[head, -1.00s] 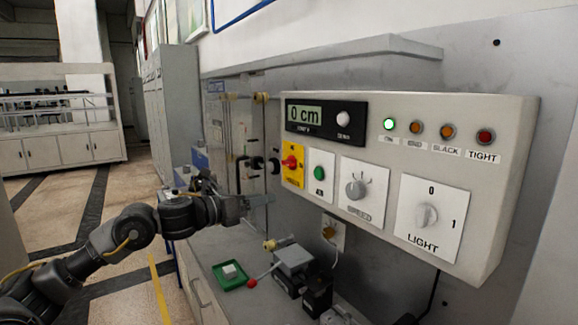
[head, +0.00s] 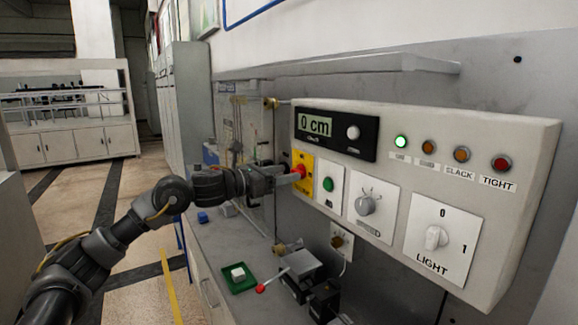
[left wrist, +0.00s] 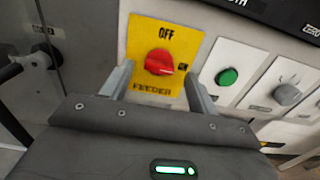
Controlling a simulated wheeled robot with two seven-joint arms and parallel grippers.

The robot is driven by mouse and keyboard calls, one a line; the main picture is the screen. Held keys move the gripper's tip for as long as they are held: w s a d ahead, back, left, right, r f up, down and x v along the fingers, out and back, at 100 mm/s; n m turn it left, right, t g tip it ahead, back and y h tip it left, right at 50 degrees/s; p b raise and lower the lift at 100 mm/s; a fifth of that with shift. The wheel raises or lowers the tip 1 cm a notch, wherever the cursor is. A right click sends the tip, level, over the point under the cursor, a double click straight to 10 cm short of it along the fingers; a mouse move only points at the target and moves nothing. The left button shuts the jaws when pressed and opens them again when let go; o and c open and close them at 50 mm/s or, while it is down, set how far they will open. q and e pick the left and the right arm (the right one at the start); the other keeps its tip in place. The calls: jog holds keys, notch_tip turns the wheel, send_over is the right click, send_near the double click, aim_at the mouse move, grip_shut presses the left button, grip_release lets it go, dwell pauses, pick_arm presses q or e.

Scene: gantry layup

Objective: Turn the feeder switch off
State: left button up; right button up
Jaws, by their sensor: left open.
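The feeder switch is a red rotary knob (left wrist: 159,62) on a yellow plate (left wrist: 150,38) marked OFF at the top, ON at the right and FEEDER below. In the left wrist view the knob's pale mark points right, towards ON. In the head view the knob (head: 299,171) sits at the left end of the control panel. My left gripper (left wrist: 160,84) is open, its two fingers on either side of the knob's lower part, with nothing gripped. In the head view my left gripper (head: 292,172) reaches the plate from the left. My right gripper is not in view.
A green button (left wrist: 227,77) and a grey speed knob (head: 365,205) are close right of the feeder plate. The light switch (head: 436,237) is further right. Below the panel are a green tray (head: 238,287) and a red-tipped lever (head: 261,288).

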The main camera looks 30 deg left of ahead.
pick_arm(q)
jog(key=shift+x, duration=1.05)
jog(key=c, duration=1)
